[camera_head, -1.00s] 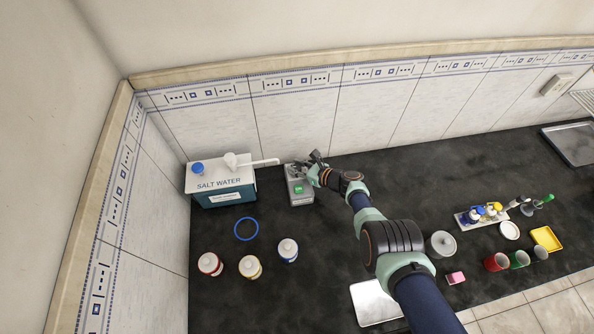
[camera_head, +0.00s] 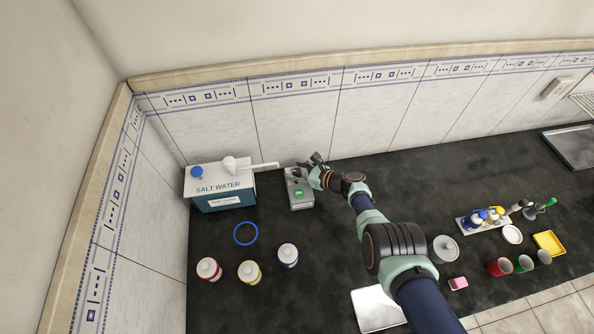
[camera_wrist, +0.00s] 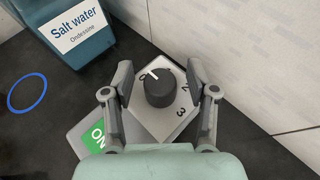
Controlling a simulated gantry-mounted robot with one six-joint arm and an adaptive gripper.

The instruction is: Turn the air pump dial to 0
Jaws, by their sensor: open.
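The air pump (camera_head: 299,196) is a grey box with a green ON label, standing on the dark bench right of the salt water container. Its dark round dial (camera_wrist: 159,88) shows in the wrist view on a light plate with numbers, of which 2 and 3 are readable. In the head view my gripper (camera_head: 308,168) is over the pump's back end.
The salt water container (camera_head: 222,188) stands left of the pump, its white spout reaching toward it. A blue ring (camera_head: 246,232) and several small bottles (camera_head: 288,255) are in front. The tiled wall (camera_head: 290,125) is close behind.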

